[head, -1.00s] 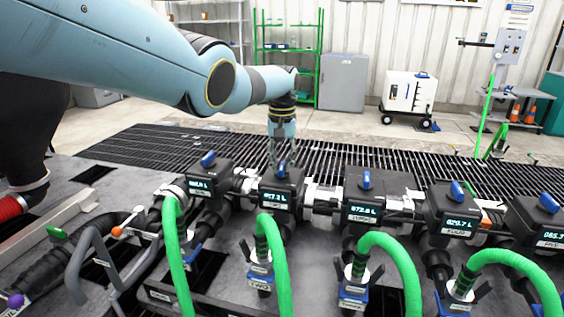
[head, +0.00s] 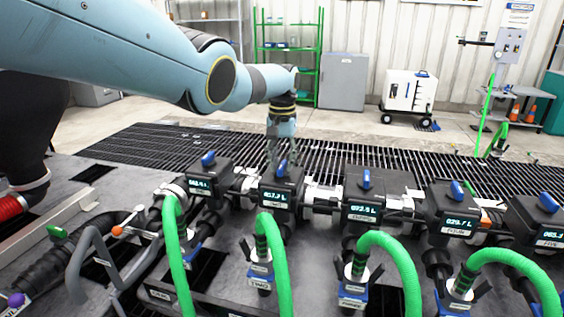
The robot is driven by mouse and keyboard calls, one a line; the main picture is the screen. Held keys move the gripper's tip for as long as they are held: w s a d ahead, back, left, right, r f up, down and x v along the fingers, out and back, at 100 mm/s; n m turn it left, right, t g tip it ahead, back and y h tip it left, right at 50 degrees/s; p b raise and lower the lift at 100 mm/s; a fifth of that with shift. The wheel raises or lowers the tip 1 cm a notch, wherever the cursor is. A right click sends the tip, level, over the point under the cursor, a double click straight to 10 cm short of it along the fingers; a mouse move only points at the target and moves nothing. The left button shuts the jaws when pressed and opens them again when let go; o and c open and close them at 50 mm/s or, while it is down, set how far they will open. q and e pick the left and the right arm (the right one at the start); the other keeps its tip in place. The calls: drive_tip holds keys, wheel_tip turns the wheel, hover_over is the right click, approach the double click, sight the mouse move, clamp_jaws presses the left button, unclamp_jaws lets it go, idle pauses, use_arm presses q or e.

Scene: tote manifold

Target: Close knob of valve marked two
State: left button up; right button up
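Valve two is the second black box (head: 267,196) from the left in the row, with a lit readout on its front face and a small label below it. Its blue knob (head: 281,168) is mostly hidden by my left gripper; only a small blue patch shows between the fingers. My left gripper (head: 282,165) points straight down over the top of this box, its fingers apart on either side of the knob. Whether the fingers touch the knob I cannot tell. My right gripper is not in view.
Neighbouring valve boxes carry blue knobs, the first (head: 208,159) to the left and the third (head: 366,179) to the right. Green hoses (head: 278,262) arch up in front of the row. Dark floor grating (head: 400,150) lies behind it.

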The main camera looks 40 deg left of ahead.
sight(282, 164)
use_arm(q)
drive_tip(key=shift+o, duration=1.1)
wheel_tip(282, 164, up, 12)
